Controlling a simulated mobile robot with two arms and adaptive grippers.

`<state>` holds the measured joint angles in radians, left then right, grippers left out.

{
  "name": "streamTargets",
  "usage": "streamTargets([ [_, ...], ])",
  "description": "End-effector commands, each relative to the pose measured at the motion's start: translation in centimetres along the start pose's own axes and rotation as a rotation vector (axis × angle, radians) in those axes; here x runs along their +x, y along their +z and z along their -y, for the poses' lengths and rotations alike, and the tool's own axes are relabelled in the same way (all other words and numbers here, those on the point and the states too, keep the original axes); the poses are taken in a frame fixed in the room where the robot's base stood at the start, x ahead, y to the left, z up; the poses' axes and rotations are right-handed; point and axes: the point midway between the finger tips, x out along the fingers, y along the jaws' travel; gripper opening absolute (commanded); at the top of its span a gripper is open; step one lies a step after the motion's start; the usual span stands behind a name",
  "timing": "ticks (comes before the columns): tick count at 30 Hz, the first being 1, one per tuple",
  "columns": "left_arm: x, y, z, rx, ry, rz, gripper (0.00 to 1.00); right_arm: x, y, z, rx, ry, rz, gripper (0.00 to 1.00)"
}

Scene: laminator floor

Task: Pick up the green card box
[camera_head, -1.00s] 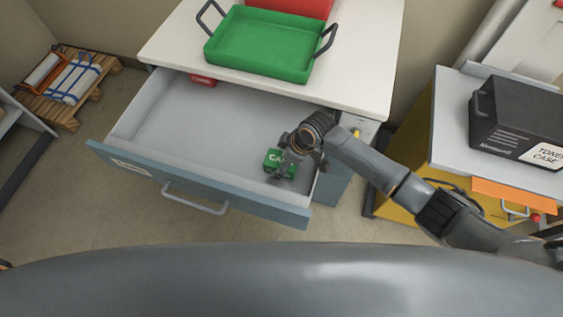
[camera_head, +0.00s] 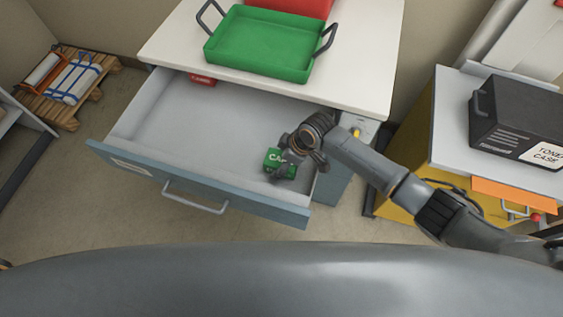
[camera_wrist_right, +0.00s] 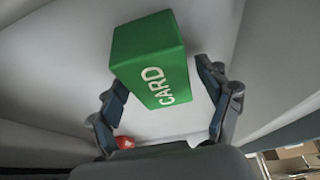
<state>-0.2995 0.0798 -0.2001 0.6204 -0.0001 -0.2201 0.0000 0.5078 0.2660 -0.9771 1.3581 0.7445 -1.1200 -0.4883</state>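The green card box (camera_head: 273,158), with white lettering, lies in the open drawer (camera_head: 190,125) near its right front corner. My right gripper (camera_head: 301,163) is over its right side and hides part of it. In the right wrist view the green card box (camera_wrist_right: 150,58) shows "CARD" on one face. The fingers of my right gripper (camera_wrist_right: 163,88) are spread wide, one on each side of the box's near end. I see no clear contact. My left gripper is not in view.
A red box (camera_head: 203,79) lies at the drawer's back left. A green tray (camera_head: 258,58) stands on the white top (camera_head: 355,75) above. A toner case (camera_head: 515,115) stands on a cabinet at right. The drawer's middle is clear.

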Motion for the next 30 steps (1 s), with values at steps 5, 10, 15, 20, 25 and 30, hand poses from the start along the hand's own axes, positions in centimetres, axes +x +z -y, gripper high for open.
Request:
streamTargets([
  [5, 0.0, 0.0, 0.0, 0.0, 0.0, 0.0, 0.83, 0.0, 0.0, 0.0, 0.0, 0.0, 0.0, 0.34],
  [10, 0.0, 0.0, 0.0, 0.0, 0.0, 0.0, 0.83, 0.0, -0.1, 0.0, -0.001, 0.0, -0.001, 0.15],
  [15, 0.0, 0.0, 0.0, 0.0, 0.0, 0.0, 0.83, -0.2, -0.1, 0.0, -0.001, 0.001, -0.002, 0.15],
  [20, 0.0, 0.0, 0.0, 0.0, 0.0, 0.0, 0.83, -1.9, -0.9, -0.1, -0.003, 0.002, -0.004, 0.15],
  [25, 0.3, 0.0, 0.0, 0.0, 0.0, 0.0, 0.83, -5.3, -2.3, -0.1, -0.004, 0.004, -0.005, 0.15],
  [30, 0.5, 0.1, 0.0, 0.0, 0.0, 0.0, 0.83, -8.1, -3.5, -0.1, -0.003, 0.003, -0.004, 0.15],
])
